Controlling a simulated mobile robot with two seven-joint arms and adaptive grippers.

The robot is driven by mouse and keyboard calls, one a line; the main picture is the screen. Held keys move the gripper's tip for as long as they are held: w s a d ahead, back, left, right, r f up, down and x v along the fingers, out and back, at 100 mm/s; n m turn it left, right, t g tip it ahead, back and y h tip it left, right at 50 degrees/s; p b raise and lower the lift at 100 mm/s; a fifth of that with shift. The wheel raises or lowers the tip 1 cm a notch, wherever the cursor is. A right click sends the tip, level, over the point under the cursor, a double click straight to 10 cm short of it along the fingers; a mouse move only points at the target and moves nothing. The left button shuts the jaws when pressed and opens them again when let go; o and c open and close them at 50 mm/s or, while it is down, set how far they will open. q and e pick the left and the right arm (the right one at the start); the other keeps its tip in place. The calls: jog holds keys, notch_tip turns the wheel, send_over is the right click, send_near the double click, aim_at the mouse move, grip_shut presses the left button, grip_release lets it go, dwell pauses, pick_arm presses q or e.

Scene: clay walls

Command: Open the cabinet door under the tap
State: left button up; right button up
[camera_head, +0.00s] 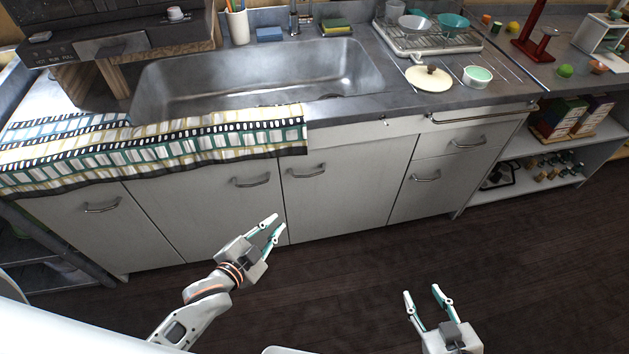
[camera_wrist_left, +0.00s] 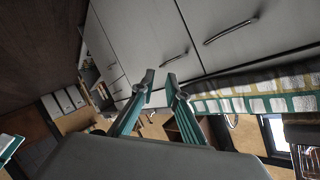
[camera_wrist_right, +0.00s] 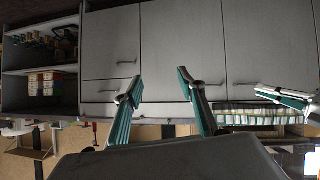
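The tap (camera_head: 293,18) stands behind the steel sink at the top of the head view. Below the sink are two closed grey doors with bar handles close to their shared seam. The left door (camera_head: 205,215) has its handle (camera_head: 251,181) near its right edge. The right door (camera_head: 345,185) has its handle (camera_head: 304,172) near its left edge. Both handles show in the left wrist view (camera_wrist_left: 230,31) (camera_wrist_left: 173,58). My left gripper (camera_head: 277,223) is slightly open and empty, in front of and below these handles. My right gripper (camera_head: 422,291) is open and empty over the floor.
A striped cloth (camera_head: 150,145) hangs over the counter edge above the left doors. Another closed door (camera_head: 90,235) is further left. Drawers (camera_head: 430,175) and open shelves (camera_head: 540,175) are to the right. The dark floor (camera_head: 340,290) before the cabinets is clear.

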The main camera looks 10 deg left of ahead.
aim_at(309, 175)
pick_arm(q)
jog(key=w+d+f+m+h+b, duration=0.1)
jog(key=w+m+b, duration=0.1)
jog(key=w, duration=0.5)
jog(key=w+d+f+m+t+h+b, duration=0.1)
jog(key=w+d+m+b, duration=0.1)
jog(key=w, duration=0.5)
jog(key=w+d+f+m+b, duration=0.1)
jog(key=w+d+m+b, duration=0.1)
jog(key=w+m+b, duration=0.2)
jog(key=shift+w+d+f+m+t+h, duration=0.1)
jog(key=shift+w+f+m+t+h, duration=0.1)
jog(key=shift+w+m, duration=0.5)
jog(key=shift+w+d+f+m+t+h, duration=0.15)
jog(key=shift+w+m, duration=0.25)
jog(key=shift+w, duration=0.6)
jog(key=shift+r, duration=0.1)
grip_shut()
pick_arm(e)
notch_tip(309, 175, down, 6)
jog(key=s, duration=0.1)
jog(key=shift+s+a+f+g, duration=0.2)
jog(key=shift+f+g, duration=0.05)
jog(key=shift+g, duration=0.05)
pick_arm(q)
jog(key=shift+s, duration=0.1)
